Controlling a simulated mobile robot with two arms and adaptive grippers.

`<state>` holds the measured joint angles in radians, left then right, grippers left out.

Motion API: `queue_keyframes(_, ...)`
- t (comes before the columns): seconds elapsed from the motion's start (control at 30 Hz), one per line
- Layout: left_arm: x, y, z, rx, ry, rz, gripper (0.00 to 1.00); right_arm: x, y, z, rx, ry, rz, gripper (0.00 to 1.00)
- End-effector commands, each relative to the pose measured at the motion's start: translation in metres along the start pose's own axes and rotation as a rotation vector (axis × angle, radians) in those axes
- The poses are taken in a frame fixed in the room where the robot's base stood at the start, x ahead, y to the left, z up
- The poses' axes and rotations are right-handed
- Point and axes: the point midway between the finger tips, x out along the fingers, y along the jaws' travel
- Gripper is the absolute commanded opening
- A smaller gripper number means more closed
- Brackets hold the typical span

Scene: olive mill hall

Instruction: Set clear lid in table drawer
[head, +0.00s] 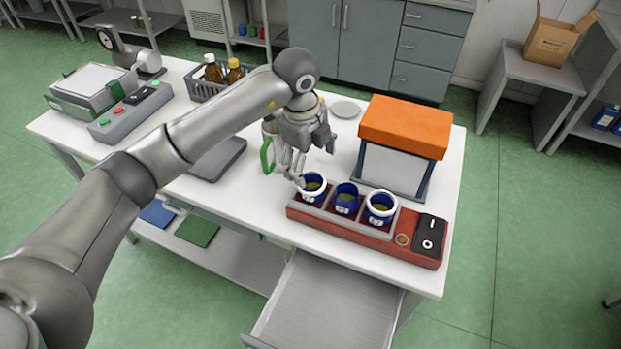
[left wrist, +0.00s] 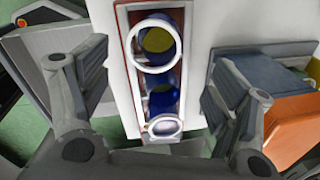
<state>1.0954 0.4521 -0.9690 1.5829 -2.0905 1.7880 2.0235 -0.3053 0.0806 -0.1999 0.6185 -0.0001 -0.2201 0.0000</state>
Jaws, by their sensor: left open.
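A clear lid with a white rim (head: 313,182) appears to sit on the left blue jar; it also shows in the left wrist view (left wrist: 133,57). A similar white ring tops the right jar (head: 380,216); the middle jar (head: 346,203) shows none. Yellowish contents show inside. My left gripper (head: 295,177) is open at the left jar, its fingers apart and empty; whether they touch the rim I cannot tell. The table drawer (head: 325,310) is pulled out below the table's front edge and its visible inside is empty. My right gripper is not in view.
The jars stand in a red base (head: 420,258) with a black switch. An orange-topped stand (head: 405,130) rises close behind them. A green-handled mug (head: 267,155), a dark flat plate (head: 216,160) and a bottle basket (head: 205,88) stand left and behind. A pale disc (head: 345,109) lies at the back.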

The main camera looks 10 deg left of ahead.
Motion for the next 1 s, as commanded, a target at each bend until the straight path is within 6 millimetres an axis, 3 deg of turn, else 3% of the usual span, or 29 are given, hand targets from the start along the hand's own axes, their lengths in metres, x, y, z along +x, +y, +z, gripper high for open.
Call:
queue_keyframes(0.17, 0.013, 0.004, 0.000, 0.001, 0.002, 0.004, 0.82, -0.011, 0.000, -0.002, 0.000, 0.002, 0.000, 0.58)
queue_keyframes(0.43, 0.049, 0.008, 0.000, 0.001, 0.002, 0.002, 0.82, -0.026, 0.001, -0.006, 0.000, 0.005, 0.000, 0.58)
queue_keyframes(0.7, 0.055, 0.008, 0.000, 0.003, 0.001, -0.001, 0.82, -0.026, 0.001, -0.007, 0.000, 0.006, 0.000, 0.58)
queue_keyframes(1.0, 0.054, 0.007, 0.000, 0.003, 0.002, -0.001, 0.46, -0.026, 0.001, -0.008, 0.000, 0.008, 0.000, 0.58)
